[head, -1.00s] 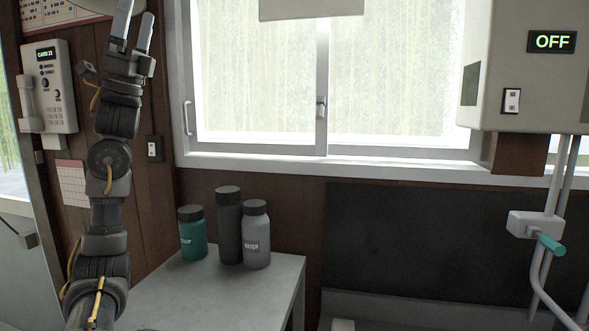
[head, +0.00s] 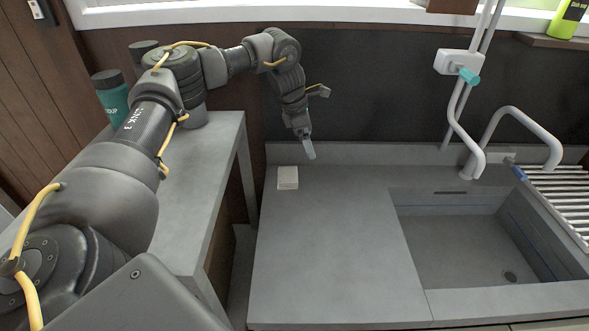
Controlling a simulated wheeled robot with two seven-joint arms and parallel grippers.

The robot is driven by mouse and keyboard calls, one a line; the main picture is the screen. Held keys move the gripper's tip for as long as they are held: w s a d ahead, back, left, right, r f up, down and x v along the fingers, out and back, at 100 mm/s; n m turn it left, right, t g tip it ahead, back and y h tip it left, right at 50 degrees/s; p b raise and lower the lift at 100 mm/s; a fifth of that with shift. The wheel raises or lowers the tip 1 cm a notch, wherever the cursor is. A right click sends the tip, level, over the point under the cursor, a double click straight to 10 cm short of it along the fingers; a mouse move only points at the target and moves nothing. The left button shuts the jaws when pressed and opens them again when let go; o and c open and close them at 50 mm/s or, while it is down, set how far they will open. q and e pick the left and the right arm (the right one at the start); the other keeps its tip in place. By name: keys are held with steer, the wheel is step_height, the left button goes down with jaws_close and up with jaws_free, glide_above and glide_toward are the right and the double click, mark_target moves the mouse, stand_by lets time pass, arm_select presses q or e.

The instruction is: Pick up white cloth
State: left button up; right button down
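The white cloth (head: 288,178) is a small, folded-looking white square. It lies flat on the grey counter (head: 330,260), near its back left corner. My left gripper (head: 309,150) hangs above the back of the counter, fingers pointing down, a little behind and to the right of the cloth in the picture. It looks apart from the cloth. The fingers are seen edge-on and overlap, so the gap between them cannot be judged. My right gripper is out of view.
A sink (head: 470,245) is set into the counter on the right, with pipes and a faucet (head: 550,140) behind it and a drying rack (head: 565,195) beside it. A side table (head: 190,200) on the left holds a teal bottle (head: 113,100). The counter's front is clear.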

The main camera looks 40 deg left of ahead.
arm_select(q)
steer(key=s+a+f+g+y, duration=0.2)
steer(key=s+a+y, duration=0.15)
steer(key=a, duration=0.25)
steer(key=b, duration=0.1)
glide_above(285, 174)
steer(key=shift+h, duration=0.35)
steer(key=f, duration=0.5)
steer(key=shift+a+f, duration=0.25)
steer(key=shift+f, duration=0.05)
steer(key=shift+s+f, duration=0.1)
steer(key=shift+f, duration=0.1)
steer(key=f, duration=0.2)
steer(key=f+p, duration=0.1)
steer(key=f, duration=0.1)
steer(key=shift+d+f, duration=0.2)
steer(key=shift+f, duration=0.2)
steer(key=c, duration=0.9)
steer(key=shift+c, duration=0.2)
steer(key=shift+r, duration=0.1)
